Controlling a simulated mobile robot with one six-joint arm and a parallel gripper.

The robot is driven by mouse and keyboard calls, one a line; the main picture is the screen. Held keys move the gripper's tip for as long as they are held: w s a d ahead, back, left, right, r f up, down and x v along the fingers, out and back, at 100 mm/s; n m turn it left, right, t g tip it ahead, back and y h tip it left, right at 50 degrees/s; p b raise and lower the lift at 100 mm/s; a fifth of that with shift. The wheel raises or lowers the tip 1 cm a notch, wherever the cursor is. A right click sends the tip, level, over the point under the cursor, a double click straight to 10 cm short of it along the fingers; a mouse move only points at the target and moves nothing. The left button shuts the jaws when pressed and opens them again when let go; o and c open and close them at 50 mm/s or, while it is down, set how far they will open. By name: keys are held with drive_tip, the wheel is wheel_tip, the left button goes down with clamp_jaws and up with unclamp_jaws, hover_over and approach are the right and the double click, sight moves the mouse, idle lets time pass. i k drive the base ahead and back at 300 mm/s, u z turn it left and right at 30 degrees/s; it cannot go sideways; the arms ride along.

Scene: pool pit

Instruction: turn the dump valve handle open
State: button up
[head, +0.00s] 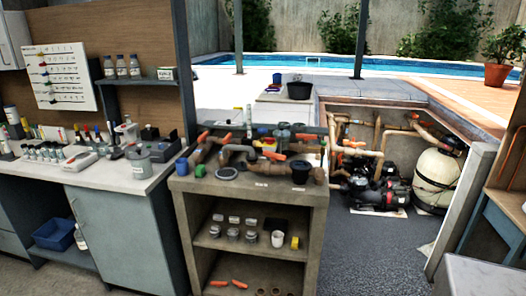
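Several orange valve handles show in the head view. In the pit at the right, one orange handle (355,144) sits on the tan pipework (366,158), and a smaller orange handle (414,116) sits near the top of the pipes by the tank. More orange handles, such as this bench-top handle (274,156), lie among pipe parts on the middle bench. Which one is the dump valve handle, and whether it is open or closed, I cannot tell at this size. My gripper is not in view.
A dark pump (388,194) and cream tank (437,178) stand in the pit. The middle bench (180,230) holds pipes and small pots. A pale panel (460,215) borders the pit's right side. The grey floor (370,250) before the pump is clear.

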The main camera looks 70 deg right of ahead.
sight(275, 156)
drive_tip(key=i, duration=0.85)
drive_tip(key=z, duration=0.05)
